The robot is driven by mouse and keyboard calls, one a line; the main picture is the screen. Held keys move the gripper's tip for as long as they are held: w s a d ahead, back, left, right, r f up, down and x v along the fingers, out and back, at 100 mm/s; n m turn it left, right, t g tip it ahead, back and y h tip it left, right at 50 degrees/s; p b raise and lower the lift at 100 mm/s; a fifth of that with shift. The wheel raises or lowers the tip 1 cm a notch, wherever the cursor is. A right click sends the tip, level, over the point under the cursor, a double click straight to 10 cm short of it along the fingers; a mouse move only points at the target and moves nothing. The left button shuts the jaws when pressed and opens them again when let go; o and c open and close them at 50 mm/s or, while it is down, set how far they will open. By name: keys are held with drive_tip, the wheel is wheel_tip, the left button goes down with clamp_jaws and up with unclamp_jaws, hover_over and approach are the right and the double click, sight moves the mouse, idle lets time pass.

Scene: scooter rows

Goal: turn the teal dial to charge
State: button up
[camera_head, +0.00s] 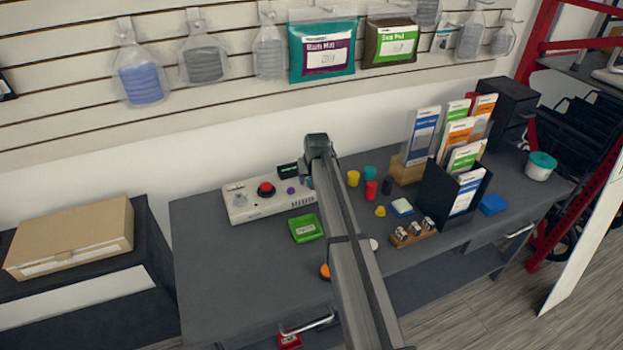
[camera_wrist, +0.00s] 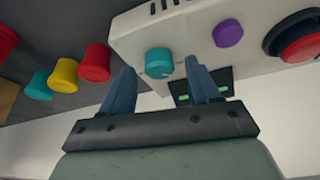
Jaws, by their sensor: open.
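The teal dial (camera_wrist: 159,62) is a round knob on the face of a white control box (camera_wrist: 130,38), near one end of it. In the wrist view my gripper (camera_wrist: 160,72) is open, with one finger on each side of the dial in the picture. I cannot tell whether the fingers touch it. A dark display (camera_wrist: 182,98) with green lettering lies behind the right finger and is partly hidden. Its words are not readable. In the head view my gripper (camera_head: 316,150) is over the box's right end, and my arm covers most of the dial.
A purple knob (camera_wrist: 228,33) and a red button (camera_wrist: 300,40) sit on the same box. Loose red (camera_wrist: 95,63), yellow (camera_wrist: 65,74) and teal (camera_wrist: 38,85) pieces stand beside it. A green tray (camera_head: 306,229) lies in front. A black brochure holder (camera_head: 438,190) stands to the right.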

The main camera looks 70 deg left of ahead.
drive_tip(key=shift+a+f, duration=0.1)
drive_tip(key=shift+f, duration=0.15)
drive_tip(key=shift+c, duration=0.2)
drive_tip(key=c, duration=1)
